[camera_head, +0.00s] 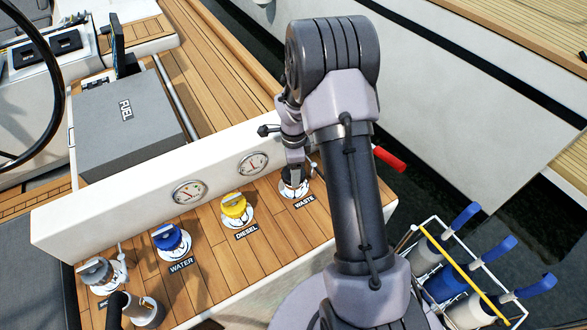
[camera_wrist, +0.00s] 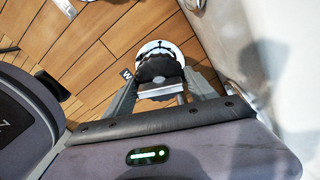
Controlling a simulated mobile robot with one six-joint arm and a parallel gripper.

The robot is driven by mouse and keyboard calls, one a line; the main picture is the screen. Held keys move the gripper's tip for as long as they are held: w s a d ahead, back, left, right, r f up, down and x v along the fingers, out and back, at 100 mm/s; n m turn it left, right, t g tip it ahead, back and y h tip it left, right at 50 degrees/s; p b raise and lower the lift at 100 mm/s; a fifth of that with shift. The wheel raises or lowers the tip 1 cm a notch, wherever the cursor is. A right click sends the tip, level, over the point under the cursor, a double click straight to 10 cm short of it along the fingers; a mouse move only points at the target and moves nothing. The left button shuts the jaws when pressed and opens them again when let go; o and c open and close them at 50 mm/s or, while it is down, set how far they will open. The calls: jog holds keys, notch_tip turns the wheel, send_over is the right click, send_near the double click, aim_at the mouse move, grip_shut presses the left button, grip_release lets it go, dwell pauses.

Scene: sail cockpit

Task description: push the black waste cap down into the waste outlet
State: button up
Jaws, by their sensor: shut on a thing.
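The black waste cap (camera_wrist: 158,68) sits at the white ring of the waste outlet (camera_wrist: 160,48), between my fingers in the wrist view. Its raised silver handle (camera_wrist: 160,88) lies between the fingertips. In the head view the black cap (camera_head: 292,178) shows partly, at the outlet ring (camera_head: 295,190) behind the WASTE label. My gripper (camera_head: 294,165) is above it, pointing down, shut on the cap. I cannot tell how deep the cap sits in the outlet.
A yellow diesel cap (camera_head: 234,206), a blue water cap (camera_head: 168,237) and a grey cap (camera_head: 97,270) stand in a row to the left. A white upright panel with gauges (camera_head: 253,164) stands close behind. A red handle (camera_head: 389,159) is right of my arm.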

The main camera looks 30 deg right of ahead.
jog(key=shift+f+b, duration=0.35)
jog(key=shift+f, duration=0.15)
jog(key=o, duration=1.2)
jog(key=shift+o, duration=0.2)
jog(key=shift+r+p, duration=3.4)
jog(key=shift+r, duration=2.1)
